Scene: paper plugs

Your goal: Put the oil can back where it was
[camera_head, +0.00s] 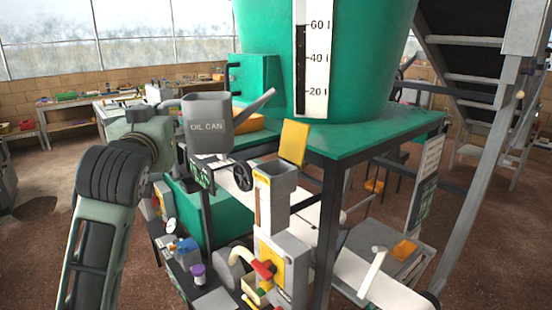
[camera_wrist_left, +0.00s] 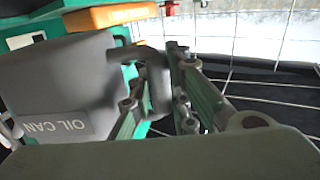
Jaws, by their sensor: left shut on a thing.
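The grey oil can (camera_head: 207,138), labelled OIL CAN, is upright in the head view, left of the large green tank. Its spout points up to the right. My left gripper (camera_head: 168,96) is at the can's left side, and its fingertips are partly hidden there. In the left wrist view the oil can (camera_wrist_left: 50,85) fills the left side, and my left gripper (camera_wrist_left: 160,85) is shut on its grey handle. The can appears held in front of the green machine top; I cannot tell whether its base touches anything. My right gripper is not in view.
The green tank (camera_head: 350,60) with a litre scale stands on a green top (camera_head: 375,135). An orange thing (camera_head: 248,121) lies behind the can. A yellow flap (camera_head: 294,142), a grey hopper (camera_head: 272,190) and a handwheel (camera_head: 243,176) are close on the right. Metal stairs (camera_head: 470,75) rise at right.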

